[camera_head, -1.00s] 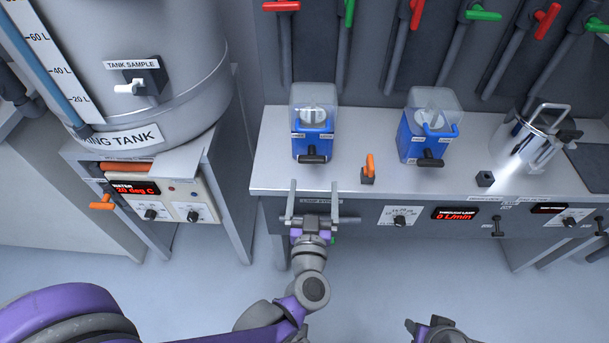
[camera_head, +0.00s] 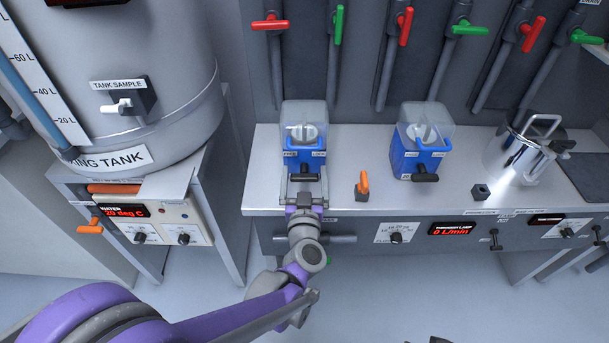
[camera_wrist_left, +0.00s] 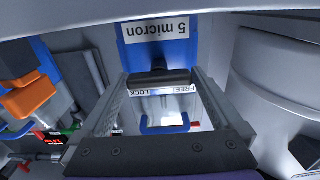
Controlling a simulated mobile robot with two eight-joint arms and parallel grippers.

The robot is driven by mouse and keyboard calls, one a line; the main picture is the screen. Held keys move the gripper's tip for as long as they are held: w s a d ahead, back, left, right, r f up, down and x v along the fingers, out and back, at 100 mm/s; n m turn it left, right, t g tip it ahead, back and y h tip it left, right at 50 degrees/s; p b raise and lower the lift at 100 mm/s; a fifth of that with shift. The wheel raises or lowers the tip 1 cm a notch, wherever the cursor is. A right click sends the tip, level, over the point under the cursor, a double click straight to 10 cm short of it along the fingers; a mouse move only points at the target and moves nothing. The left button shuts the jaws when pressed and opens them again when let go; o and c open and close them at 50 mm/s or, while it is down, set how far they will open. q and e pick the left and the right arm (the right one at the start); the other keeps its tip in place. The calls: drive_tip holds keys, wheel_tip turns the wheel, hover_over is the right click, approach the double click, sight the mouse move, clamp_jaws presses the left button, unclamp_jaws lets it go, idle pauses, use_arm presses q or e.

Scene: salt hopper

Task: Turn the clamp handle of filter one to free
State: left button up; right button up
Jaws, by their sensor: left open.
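The left filter on the bench, a blue housing (camera_head: 304,156) under a clear cover, carries a black clamp handle (camera_head: 309,171) at its front. In the left wrist view the handle (camera_wrist_left: 160,78) is a dark bar lying crosswise, beside a label strip (camera_wrist_left: 165,91) reading LOCK and FREE. The blue body (camera_wrist_left: 160,48) bears a "5 micron" label. My left gripper (camera_head: 304,184) is open, its fingers on either side of the handle; I cannot tell whether they touch it. My right gripper does not show clearly; only a dark sliver is at the bottom edge.
A second blue filter (camera_head: 422,157) stands to the right, with an orange valve lever (camera_head: 363,184) between the two. A metal pot (camera_head: 525,150) is further right. The large tank (camera_head: 130,80) and its control box (camera_head: 160,220) stand left. Red and green valves line the wall behind.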

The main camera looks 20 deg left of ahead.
use_arm(q)
drive_tip(key=shift+c, duration=0.3)
drive_tip(key=c, duration=1)
drive_tip(key=shift+n, duration=0.3)
drive_tip(key=n, duration=0.3)
drive_tip(key=shift+a, duration=0.15)
drive_tip(key=n, duration=0.4)
drive_tip(key=shift+s+a+f+n+p, duration=0.1)
drive_tip(key=shift+n+p, duration=0.3)
drive_tip(key=n, duration=0.4)
drive_tip(key=shift+f+n, duration=0.1)
drive_tip(key=shift+n, duration=0.2)
drive_tip(key=shift+a+f+n, duration=0.1)
drive_tip(key=shift+f+n, duration=0.05)
drive_tip(key=shift+n, duration=2.15)
